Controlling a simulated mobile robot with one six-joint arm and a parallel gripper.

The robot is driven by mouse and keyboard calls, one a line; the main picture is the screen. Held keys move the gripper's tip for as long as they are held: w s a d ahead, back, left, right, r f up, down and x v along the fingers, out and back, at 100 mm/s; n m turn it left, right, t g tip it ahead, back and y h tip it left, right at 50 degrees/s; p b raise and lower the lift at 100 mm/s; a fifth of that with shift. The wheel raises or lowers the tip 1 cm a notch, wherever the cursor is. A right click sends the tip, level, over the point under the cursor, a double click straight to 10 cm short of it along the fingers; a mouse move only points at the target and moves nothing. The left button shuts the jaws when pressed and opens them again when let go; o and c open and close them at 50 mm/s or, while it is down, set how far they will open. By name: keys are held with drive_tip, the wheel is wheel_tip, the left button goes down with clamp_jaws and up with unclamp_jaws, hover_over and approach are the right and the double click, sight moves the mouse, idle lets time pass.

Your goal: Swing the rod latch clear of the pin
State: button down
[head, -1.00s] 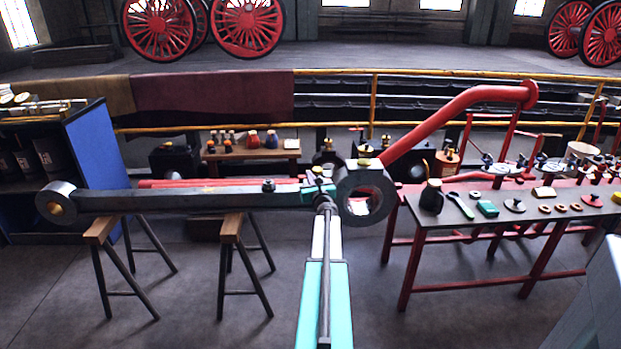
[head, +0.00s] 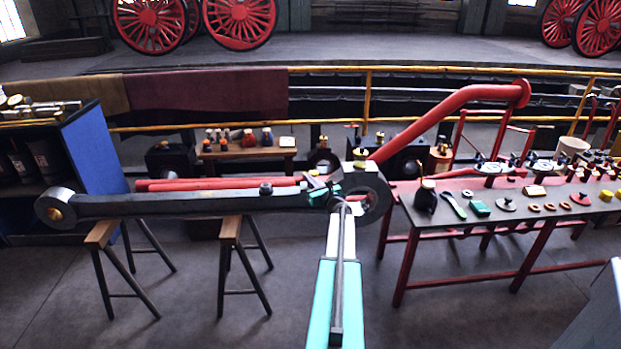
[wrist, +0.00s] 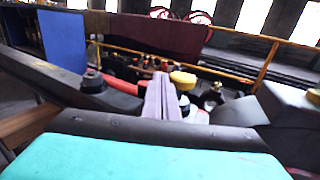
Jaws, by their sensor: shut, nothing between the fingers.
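The long dark connecting rod (head: 190,203) lies level across two trestles, with a round eye at its left end and a larger bored end (head: 378,192) at right. My gripper (head: 313,182) is at the rod's right part, beside the large end. Its fingers (wrist: 161,95) are shut together with nothing between them. I cannot clearly tell the latch from the small dark parts near the fingertips, and contact is unclear.
A brass-topped fitting (head: 360,156) stands on the large end, close to my gripper. A red-legged bench (head: 465,233) with small parts is at right. A low wooden table (head: 250,153) and a yellow railing (head: 330,123) are behind.

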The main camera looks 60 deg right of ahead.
drive_tip(key=shift+w, duration=0.1)
drive_tip(key=shift+a, duration=0.2)
drive_tip(key=a+b+v, duration=0.1)
drive_tip(key=b+v, duration=0.2)
drive_tip(key=v, duration=1)
drive_tip(key=shift+a+b, duration=0.4)
drive_tip(key=shift+a, duration=0.1)
drive_tip(key=shift+w, duration=0.1)
idle(0.5)
